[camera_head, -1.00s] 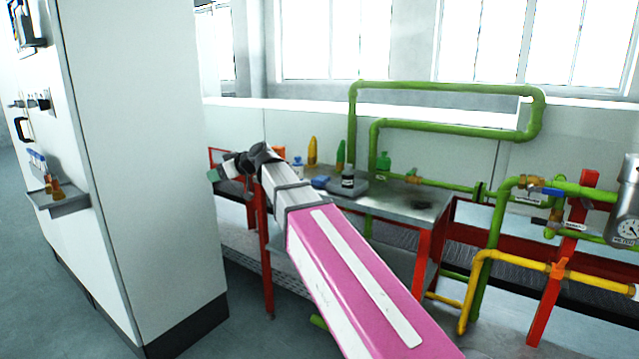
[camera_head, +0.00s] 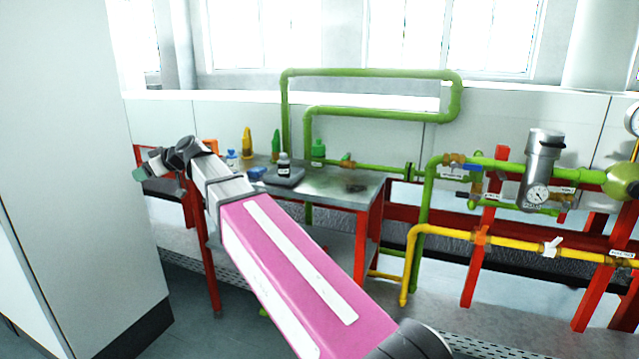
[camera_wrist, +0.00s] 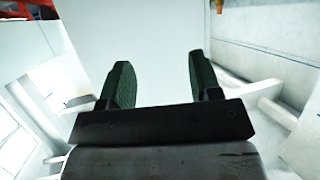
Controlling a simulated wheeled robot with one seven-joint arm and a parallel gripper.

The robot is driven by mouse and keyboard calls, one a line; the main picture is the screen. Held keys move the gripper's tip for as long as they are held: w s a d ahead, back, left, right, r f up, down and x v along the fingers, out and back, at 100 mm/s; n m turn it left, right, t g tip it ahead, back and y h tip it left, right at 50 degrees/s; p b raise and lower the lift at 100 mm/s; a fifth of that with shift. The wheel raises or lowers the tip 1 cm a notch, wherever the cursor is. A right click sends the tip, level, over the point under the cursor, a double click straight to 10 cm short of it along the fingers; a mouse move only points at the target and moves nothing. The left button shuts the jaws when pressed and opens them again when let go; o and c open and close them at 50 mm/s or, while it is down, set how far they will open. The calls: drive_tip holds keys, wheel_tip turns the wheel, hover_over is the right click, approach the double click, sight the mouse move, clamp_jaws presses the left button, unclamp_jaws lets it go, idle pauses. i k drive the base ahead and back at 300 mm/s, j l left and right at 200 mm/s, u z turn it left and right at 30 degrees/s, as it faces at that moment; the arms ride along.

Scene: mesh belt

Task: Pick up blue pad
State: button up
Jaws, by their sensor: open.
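The blue pad (camera_head: 257,173) is a small blue block on the metal table (camera_head: 335,184), between a white bottle with a blue cap and a grey device. My gripper (camera_head: 140,174) is at the end of my arm, left of the table in the head view and apart from the pad. In the wrist view my gripper (camera_wrist: 158,85) has its two dark green fingers spread, with nothing between them. The pad does not show in the wrist view.
Green pipes (camera_head: 370,74) run behind the table. A tall white cabinet (camera_head: 75,150) stands at left. Red-framed piping (camera_head: 480,236) fills the right.

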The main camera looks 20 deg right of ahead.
sight(257, 172)
drive_tip(key=i+j+z, duration=0.1)
drive_tip(key=i, duration=0.3)
drive_tip(key=i+j+z, duration=0.1)
drive_tip(key=i+j, duration=0.25)
